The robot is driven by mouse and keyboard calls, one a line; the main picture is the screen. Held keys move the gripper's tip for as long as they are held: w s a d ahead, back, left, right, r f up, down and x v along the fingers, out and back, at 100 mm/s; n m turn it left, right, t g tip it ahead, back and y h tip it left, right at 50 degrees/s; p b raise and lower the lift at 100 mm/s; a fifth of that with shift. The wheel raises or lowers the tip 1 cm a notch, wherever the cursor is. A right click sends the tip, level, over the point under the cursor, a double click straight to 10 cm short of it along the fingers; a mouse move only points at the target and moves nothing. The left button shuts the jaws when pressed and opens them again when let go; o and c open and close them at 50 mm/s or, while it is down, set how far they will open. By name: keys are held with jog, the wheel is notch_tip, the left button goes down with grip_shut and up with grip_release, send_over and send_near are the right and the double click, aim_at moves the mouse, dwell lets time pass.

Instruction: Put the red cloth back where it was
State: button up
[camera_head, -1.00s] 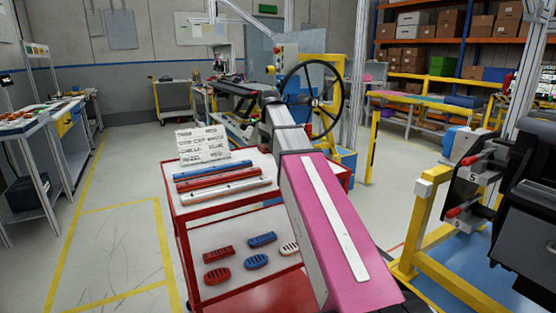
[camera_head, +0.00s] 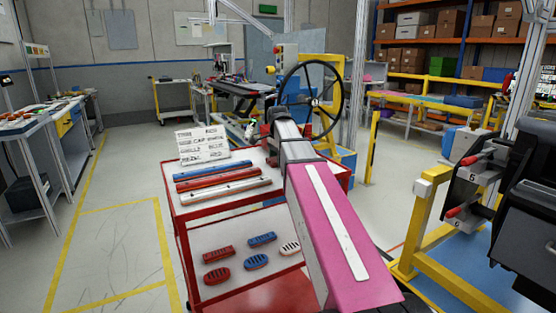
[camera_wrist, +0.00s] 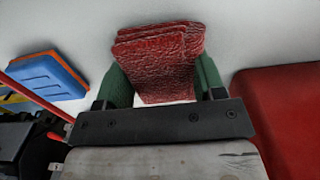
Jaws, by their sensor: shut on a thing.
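In the wrist view, the red cloth (camera_wrist: 165,65), wrinkled and folded, is between the two green fingertips of my gripper (camera_wrist: 161,83). My gripper is shut on it, and a pale surface shows behind it. In the head view, my pink arm reaches over the red cart (camera_head: 180,212). The end of the arm is near the cart's far right side, below the black handwheel (camera_head: 313,100). My fingers and the cloth cannot be made out clearly there.
The cart top holds a lettered white board (camera_head: 203,145) and blue, red and white bars (camera_head: 222,184). Colored oval pieces lie lower. A yellow frame (camera_head: 430,225) stands right. In the wrist view, a blue-and-orange block (camera_wrist: 47,75) lies left and a red surface (camera_wrist: 285,120) right.

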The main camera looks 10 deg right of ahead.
jog(key=o, duration=1)
jog(key=shift+f, duration=0.1)
jog(key=shift+o, duration=0.2)
notch_tip(320, 180, up, 12)
jog(key=shift+s, duration=0.1)
